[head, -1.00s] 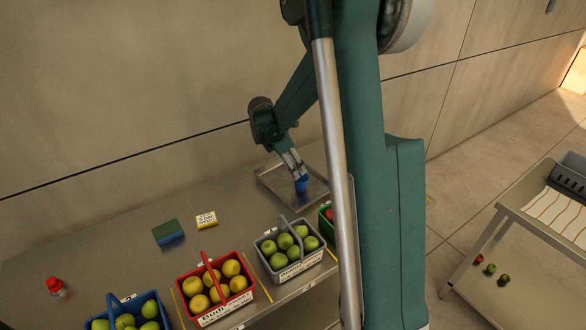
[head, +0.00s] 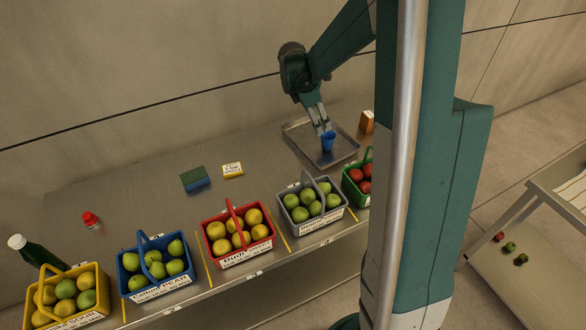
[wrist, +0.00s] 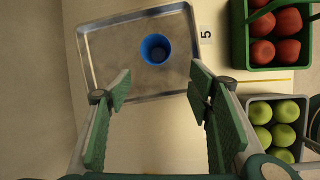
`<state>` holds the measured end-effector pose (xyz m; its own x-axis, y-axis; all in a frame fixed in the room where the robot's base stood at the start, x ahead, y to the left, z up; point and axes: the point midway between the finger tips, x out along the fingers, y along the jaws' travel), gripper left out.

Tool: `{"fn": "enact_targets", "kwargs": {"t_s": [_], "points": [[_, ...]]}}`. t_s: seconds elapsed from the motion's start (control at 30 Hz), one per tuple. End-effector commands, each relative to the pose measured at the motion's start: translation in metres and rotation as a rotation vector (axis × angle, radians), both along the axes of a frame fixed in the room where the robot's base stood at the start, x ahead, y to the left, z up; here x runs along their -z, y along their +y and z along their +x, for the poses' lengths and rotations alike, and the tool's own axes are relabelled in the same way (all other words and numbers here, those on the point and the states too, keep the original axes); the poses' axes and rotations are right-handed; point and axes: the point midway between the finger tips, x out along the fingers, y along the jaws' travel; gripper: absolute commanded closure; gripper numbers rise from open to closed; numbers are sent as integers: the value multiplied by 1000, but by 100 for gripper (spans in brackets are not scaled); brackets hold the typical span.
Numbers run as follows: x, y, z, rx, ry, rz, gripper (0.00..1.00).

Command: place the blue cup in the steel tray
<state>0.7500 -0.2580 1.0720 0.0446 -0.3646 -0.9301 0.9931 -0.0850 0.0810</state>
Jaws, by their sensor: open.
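The blue cup (head: 328,142) stands in the steel tray (head: 298,130) at the back of the counter. In the wrist view the cup (wrist: 155,49) shows its open top, inside the tray (wrist: 110,70) near its upper right part. My gripper (head: 323,126) is just above the cup in the head view. In the wrist view my gripper (wrist: 158,90) is open and empty, and the cup lies beyond the fingertips, not between them. I cannot tell whether a finger touches the rim.
A grey basket of green apples (head: 311,205) and a green basket of red fruit (head: 358,184) stand in front of the tray. An orange-brown box (head: 367,122) is right of it.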

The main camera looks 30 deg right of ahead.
Motion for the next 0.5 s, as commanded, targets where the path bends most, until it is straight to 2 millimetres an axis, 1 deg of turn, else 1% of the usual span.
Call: {"fn": "enact_targets", "kwargs": {"t_s": [0.03,0.2,0.5], "points": [[-8,6,-6,17,-19,5,48],[-32,27,-21,96,-94,31,48],[-71,64,-53,240,-222,89,48]]}}
